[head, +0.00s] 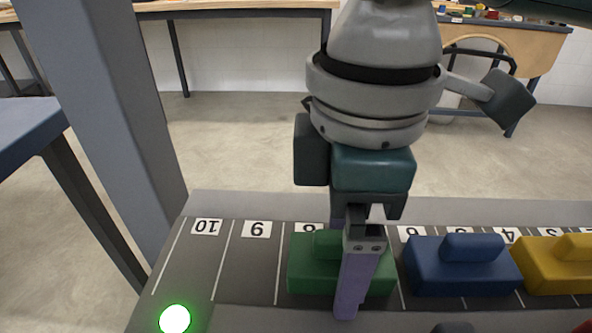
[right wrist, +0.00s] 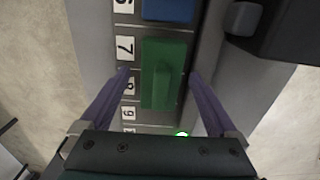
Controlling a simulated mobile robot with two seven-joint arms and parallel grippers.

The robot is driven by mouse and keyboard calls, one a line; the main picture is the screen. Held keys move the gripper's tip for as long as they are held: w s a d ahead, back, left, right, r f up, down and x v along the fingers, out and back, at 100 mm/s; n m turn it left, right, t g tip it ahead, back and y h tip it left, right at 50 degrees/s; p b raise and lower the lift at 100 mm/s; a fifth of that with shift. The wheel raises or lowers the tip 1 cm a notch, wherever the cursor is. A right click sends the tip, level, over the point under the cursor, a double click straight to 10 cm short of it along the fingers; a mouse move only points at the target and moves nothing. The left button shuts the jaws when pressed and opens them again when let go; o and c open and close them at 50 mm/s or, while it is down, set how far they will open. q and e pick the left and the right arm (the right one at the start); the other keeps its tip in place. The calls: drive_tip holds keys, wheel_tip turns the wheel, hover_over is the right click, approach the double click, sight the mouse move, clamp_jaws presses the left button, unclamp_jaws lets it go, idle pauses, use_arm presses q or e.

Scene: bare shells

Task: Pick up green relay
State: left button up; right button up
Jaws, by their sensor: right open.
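The green relay (head: 311,268) is a green block with a raised grip on top. It sits on the numbered grey rail near labels 7 and 8. My right gripper (head: 345,265) points down over it, with one finger in front of the block and the other behind. In the right wrist view the green relay (right wrist: 163,75) lies between the two spread purple fingers of the gripper (right wrist: 158,76), with a gap visible on each side. The near finger hides part of the relay in the head view. My left gripper is not in view.
A blue relay (head: 462,270) stands just right of the green one, and a yellow relay (head: 556,268) beyond it. The rail (head: 240,275) is bare by labels 9 and 10. A green light (head: 174,319) glows at the front left. A grey post (head: 105,110) rises at left.

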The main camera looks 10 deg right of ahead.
drive_tip(key=shift+f, duration=0.3)
clamp_jaws()
idle(0.6)
